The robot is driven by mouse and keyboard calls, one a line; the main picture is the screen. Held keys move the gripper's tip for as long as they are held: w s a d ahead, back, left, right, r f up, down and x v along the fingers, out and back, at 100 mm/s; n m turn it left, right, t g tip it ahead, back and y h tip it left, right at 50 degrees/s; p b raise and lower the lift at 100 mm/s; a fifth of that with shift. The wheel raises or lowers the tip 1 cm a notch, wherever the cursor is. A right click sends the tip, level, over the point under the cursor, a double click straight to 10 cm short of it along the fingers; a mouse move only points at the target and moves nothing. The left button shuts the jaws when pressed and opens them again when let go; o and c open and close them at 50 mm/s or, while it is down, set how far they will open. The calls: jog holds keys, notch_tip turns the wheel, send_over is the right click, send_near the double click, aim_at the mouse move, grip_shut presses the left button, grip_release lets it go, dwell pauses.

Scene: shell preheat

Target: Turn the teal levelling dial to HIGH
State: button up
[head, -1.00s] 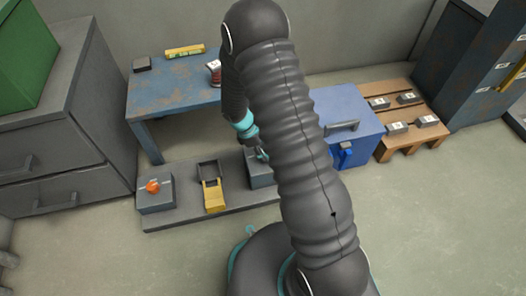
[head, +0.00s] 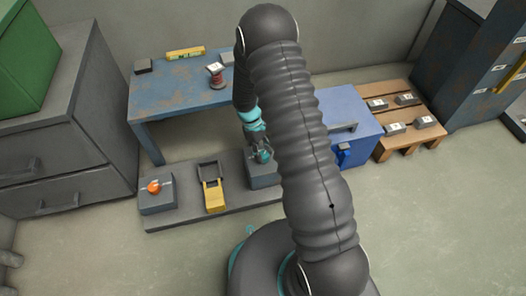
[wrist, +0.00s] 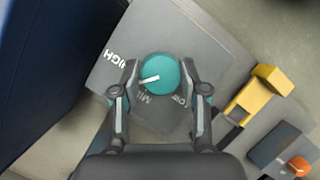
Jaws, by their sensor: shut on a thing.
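The teal dial (wrist: 158,72) sits on a grey box (wrist: 100,82). It also shows partly in the head view (head: 265,156). My gripper (wrist: 160,73) has its two fingers on opposite sides of the dial, shut on it. The dial's white pointer mark points left and slightly down in the wrist view. The HIGH label (wrist: 115,58) is at upper left of the dial, MID at lower left and LOW below right. The pointer lies between MID and HIGH. The fingertips partly hide the dial's sides.
On the same low grey platform stand a yellow lever unit (head: 214,197) and a box with an orange knob (head: 153,187). A blue worn table (head: 172,100) stands behind. A blue chest (head: 352,112) and a wooden pallet (head: 404,139) are to the right. The front floor is clear.

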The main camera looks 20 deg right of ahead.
jog(key=m+y, duration=0.1)
jog(key=m, duration=0.2)
jog(key=m+y, duration=0.1)
jog(key=m, duration=0.2)
jog(key=shift+d+g, duration=0.15)
jog(key=shift+g, duration=0.15)
jog(key=shift+y, duration=0.3)
jog(key=o, duration=1.1)
jog(key=shift+o, duration=0.2)
jog(key=shift+r, duration=0.1)
jog(key=v, duration=1.1)
jog(key=shift+w+r, duration=0.15)
jog(key=shift+r, duration=0.25)
